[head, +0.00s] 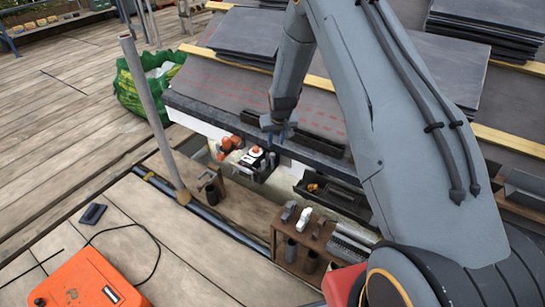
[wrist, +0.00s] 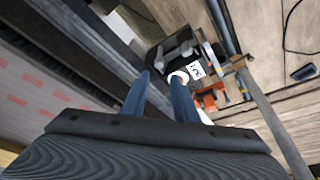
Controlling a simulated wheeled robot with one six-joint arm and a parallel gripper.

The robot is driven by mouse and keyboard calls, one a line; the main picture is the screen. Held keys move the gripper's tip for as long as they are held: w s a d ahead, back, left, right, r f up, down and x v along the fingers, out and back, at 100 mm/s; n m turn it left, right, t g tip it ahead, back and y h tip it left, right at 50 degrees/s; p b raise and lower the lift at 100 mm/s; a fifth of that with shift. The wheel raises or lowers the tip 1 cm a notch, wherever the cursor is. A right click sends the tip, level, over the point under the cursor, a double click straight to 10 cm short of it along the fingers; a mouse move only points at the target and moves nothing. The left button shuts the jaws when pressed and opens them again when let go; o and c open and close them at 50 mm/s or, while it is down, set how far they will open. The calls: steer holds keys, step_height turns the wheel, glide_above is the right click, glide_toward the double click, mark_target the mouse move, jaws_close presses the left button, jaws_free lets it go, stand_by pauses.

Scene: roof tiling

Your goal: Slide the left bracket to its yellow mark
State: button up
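My gripper (head: 277,130) hangs at the front edge of the grey roof, above the shelf of tools. In the wrist view its two blue-grey fingers (wrist: 160,85) stand apart with nothing visible between them, so it is open. A dark gutter-like strip (head: 310,147) runs along the roof's lower edge near the gripper. I cannot clearly pick out the left bracket. A small yellow band (head: 150,176) shows on the dark pipe at the left, but I cannot tell whether it is the bracket's mark. Part of the roof edge is hidden behind my arm.
A black tool with an orange-and-white top (head: 256,153) stands below my gripper. An upright pole (head: 146,95) rises at the left. A wooden rack (head: 290,255) stands lower down. Slates (head: 255,32) are stacked on the roof. An orange case (head: 85,285) lies on the planks.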

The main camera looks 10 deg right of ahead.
glide_toward(272, 154)
steer(key=f, duration=0.1)
steer(key=shift+t, duration=0.3)
steer(key=b+x, duration=0.1)
steer(key=x, duration=0.6)
steer(key=shift+w+d+f, duration=0.1)
steer(key=shift+d+f, duration=0.05)
steer(key=shift+f, duration=0.1)
steer(key=shift+c, duration=0.6)
jaws_close()
